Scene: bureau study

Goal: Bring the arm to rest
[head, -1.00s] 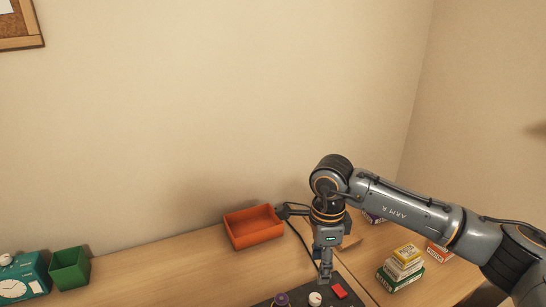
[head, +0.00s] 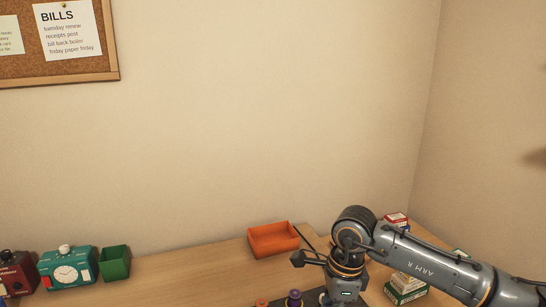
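My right arm (head: 425,258), marked ARM R, reaches in from the right over the desk. Its wrist (head: 346,290) points down at the bottom edge of the head view, and the fingers are cut off below the frame. I cannot see whether they hold anything. My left arm and gripper are not in view.
An orange bin (head: 273,240) stands left of my arm at the back of the desk (head: 205,275). Stacked boxes (head: 404,289) and a red-and-white box (head: 397,219) are partly behind my arm.

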